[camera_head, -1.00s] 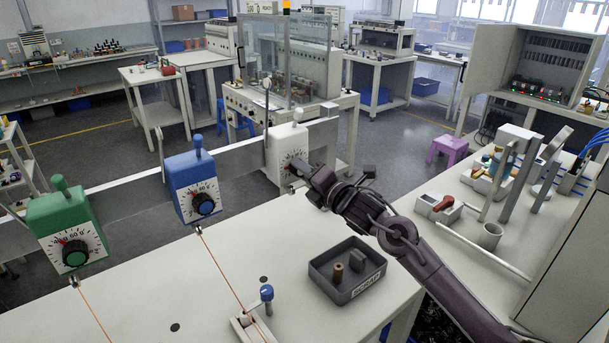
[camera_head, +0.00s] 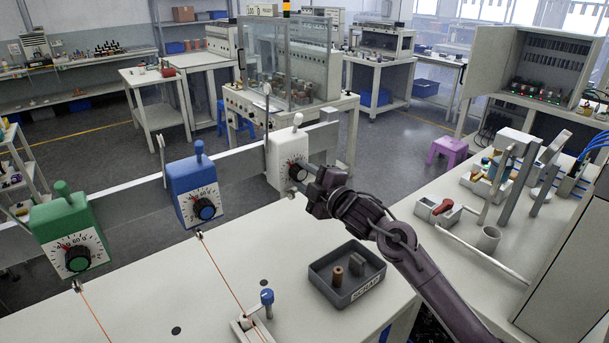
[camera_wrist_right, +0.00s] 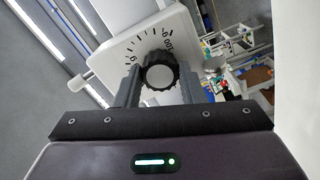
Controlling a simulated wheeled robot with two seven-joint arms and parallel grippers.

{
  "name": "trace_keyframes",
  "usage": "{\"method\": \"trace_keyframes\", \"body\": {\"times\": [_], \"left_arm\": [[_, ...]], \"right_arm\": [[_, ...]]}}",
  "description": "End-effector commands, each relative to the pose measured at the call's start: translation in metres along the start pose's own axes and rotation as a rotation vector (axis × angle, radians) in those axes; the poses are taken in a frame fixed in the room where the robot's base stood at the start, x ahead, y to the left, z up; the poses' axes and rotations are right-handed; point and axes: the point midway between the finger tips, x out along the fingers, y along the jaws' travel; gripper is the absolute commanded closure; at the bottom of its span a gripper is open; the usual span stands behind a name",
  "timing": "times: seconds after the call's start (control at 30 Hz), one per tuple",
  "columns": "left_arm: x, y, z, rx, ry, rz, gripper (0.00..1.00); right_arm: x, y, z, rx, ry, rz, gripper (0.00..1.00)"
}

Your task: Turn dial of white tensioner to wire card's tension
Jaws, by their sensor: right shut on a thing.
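The white tensioner (camera_head: 284,150) hangs on the rail at the right of the row, with a dark round dial (camera_head: 298,172) on its scale plate. My right gripper (camera_head: 306,177) reaches it from the right. In the right wrist view, the two fingers of my gripper (camera_wrist_right: 160,88) are shut on either side of the dial (camera_wrist_right: 160,73). The scale (camera_wrist_right: 150,45) shows above the dial, tilted, with its numbers partly hidden, so I cannot read the setting. No wire card can be made out. My left gripper is not in view.
The blue tensioner (camera_head: 193,180) and green tensioner (camera_head: 68,226) hang to the left, wires running below them. A dark scrap tray (camera_head: 318,280) with small parts stands on the white table (camera_head: 215,318) under my right arm. A blue-topped peg (camera_head: 267,300) stands nearby.

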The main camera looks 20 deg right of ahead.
Motion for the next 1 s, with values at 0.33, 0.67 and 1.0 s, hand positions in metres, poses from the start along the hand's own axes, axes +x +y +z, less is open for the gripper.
{"method": "trace_keyframes", "body": {"times": [0.33,0.67,1.0], "left_arm": [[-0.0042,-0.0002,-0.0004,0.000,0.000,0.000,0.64],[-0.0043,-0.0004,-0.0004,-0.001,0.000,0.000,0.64],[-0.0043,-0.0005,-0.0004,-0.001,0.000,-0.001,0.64]], "right_arm": [[-0.0001,0.0002,0.0009,0.118,-0.002,0.000,0.87],[-0.0001,-0.0001,0.0011,0.133,-0.002,0.000,0.87],[0.0000,-0.0002,0.0009,0.131,-0.002,0.000,0.43]]}}
